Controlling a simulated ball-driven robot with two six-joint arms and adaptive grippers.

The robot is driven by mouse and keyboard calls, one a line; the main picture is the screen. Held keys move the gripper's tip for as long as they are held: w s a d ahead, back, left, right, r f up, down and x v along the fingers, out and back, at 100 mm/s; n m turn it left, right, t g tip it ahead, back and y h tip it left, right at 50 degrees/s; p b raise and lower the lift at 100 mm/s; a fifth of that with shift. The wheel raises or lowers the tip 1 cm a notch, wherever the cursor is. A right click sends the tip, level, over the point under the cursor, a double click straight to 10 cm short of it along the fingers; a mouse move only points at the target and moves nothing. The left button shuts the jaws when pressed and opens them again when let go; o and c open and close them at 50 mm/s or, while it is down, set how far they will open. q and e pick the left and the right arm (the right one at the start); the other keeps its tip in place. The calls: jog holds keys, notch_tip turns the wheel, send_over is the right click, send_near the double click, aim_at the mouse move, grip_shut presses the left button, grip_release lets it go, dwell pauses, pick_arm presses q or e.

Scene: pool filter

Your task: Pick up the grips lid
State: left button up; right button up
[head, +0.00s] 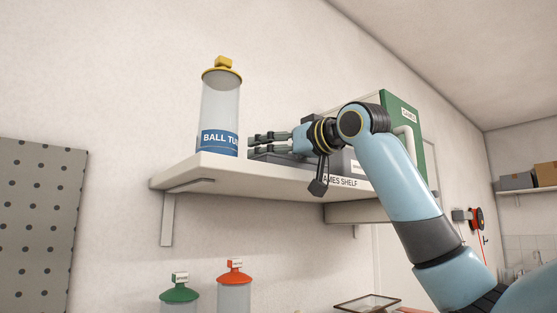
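Three lidded clear tubes are in view, each with a small tag block on its lid. One has a green lid (179,294) and one an orange-red lid (235,274), both at the bottom of the head view. The third has a yellow lid (222,74) and stands upright on the shelf, with a blue label starting "BALL TU". The small tags are too tiny to read, so I cannot tell which is the grips lid. My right gripper (254,143) points left above the shelf, close beside the yellow-lidded tube. Its fingers look apart with nothing between them. My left gripper is out of view.
The white shelf (185,174), with a label ending "AMES SHELF", juts from the wall. A green box (402,106) stands on it behind my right arm. A perforated grey board (40,225) hangs at left. A shallow framed tray (366,303) shows at the bottom.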

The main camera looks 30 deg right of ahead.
jog(key=shift+s, duration=0.15)
jog(key=shift+c, duration=0.3)
jog(key=shift+d, duration=0.1)
jog(key=shift+c, duration=1.2)
jog(key=c, duration=1.2)
